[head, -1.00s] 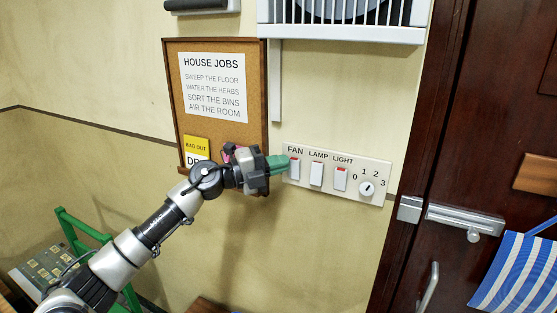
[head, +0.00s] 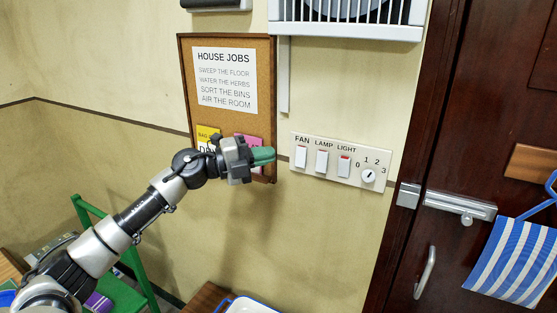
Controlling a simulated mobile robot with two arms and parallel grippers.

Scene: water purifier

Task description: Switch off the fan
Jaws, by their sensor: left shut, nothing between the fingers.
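A pale switch panel (head: 333,181) is on the wall, with white rockers labelled FAN, LAMP and LIGHT and a round dial marked 0 to 3. The FAN switch (head: 301,157) is the leftmost rocker, with a little red at its top edge. A white fan housing (head: 345,31) with a grille is above, cut off by the top edge; I cannot tell whether the fan turns. My left gripper (head: 264,155) is shut and empty, its green fingertips just left of the panel and apart from the FAN switch in the picture. My right gripper is not in view.
A cork board (head: 226,121) with a HOUSE JOBS sheet and notes is behind my left gripper. A dark door (head: 497,100) with a metal latch and a striped cloth is at right. A green frame (head: 140,268) stands at lower left. The wall below the panel is clear.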

